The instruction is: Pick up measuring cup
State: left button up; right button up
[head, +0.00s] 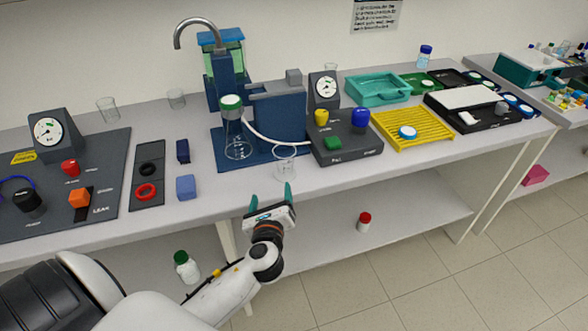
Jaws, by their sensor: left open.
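A clear measuring cup (285,162) stands upright near the front edge of the bench, in front of the blue stand. Other clear cups stand farther back, so I take this front one as the measuring cup. My left gripper (270,194) is open, with its two teal fingers apart and pointing toward the bench. It is just in front of the bench edge, short of the cup, and nothing shows between its fingers. My right gripper is not in view.
A clear flask (238,148) stands left of the cup on the blue base (225,162). A dark control box (345,145) with coloured knobs is to the right. A blue block (186,188) lies to the left. A white shelf (320,225) runs below the bench.

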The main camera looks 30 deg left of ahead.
pick_arm(q)
jog(key=w+r+m+t, duration=0.1)
jog(key=w+m+t, duration=0.15)
jog(key=m, duration=0.25)
jog(key=m+p, duration=0.1)
send_near(285, 151)
jog(key=x, duration=0.4)
jog(key=shift+w+a, duration=0.1)
jog(key=shift+a, duration=0.15)
jog(key=shift+w+a+r, duration=0.1)
jog(key=shift+w+r, duration=0.05)
jog(key=shift+w, duration=0.1)
jog(key=p+x, duration=0.1)
jog(key=x, duration=0.3)
jog(key=shift+w, duration=0.35)
jog(key=shift+c, duration=0.9)
jog(key=c, duration=0.9)
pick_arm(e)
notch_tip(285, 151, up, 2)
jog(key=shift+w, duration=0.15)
